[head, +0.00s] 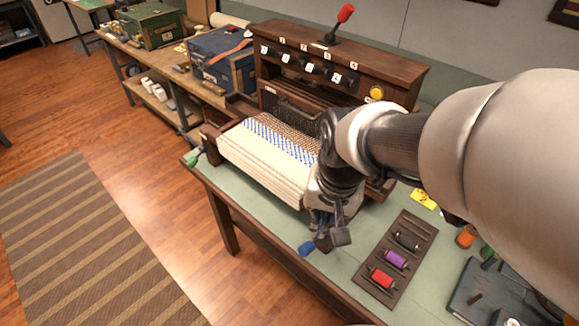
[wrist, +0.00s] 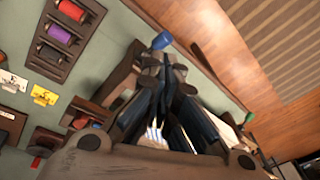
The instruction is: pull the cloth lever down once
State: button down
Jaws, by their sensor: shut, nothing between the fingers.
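A small loom (head: 260,165) of dark wood stands on the table with white cloth (head: 262,172) and a blue-patterned band across it. A blue-ended lever (head: 306,249) sticks out at its front right; its blue end also shows in the wrist view (wrist: 161,40). A green-ended lever (head: 191,158) is at the front left and a red-ended lever (head: 345,13) on top. I cannot tell which one is named the cloth lever. My gripper (head: 326,228) is shut and empty beside the blue-ended lever. In the wrist view its fingertips (wrist: 164,68) are just short of the blue end; contact is unclear.
A rack with black, purple and red spools (head: 396,258) lies right of the gripper. A yellow card (head: 423,199) and dark tools (head: 490,295) lie farther right. A blue chest (head: 222,58) stands on the bench behind. Open floor lies in front of the table.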

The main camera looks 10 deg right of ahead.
jog(key=w+f+m+g+p, duration=0.1)
jog(key=f, duration=0.1)
jog(key=w+f+m+g+p, duration=0.1)
jog(key=w+f+m+p, duration=0.1)
jog(key=f, duration=0.1)
jog(key=w+f+m+p, duration=0.1)
jog(key=w+f+p, duration=0.1)
jog(key=shift+w+d+f+m+g+y, duration=0.1)
jog(key=shift+d+f+m+g+y, duration=0.05)
jog(key=shift+f+m+g+y, duration=0.2)
jog(key=shift+f, duration=0.15)
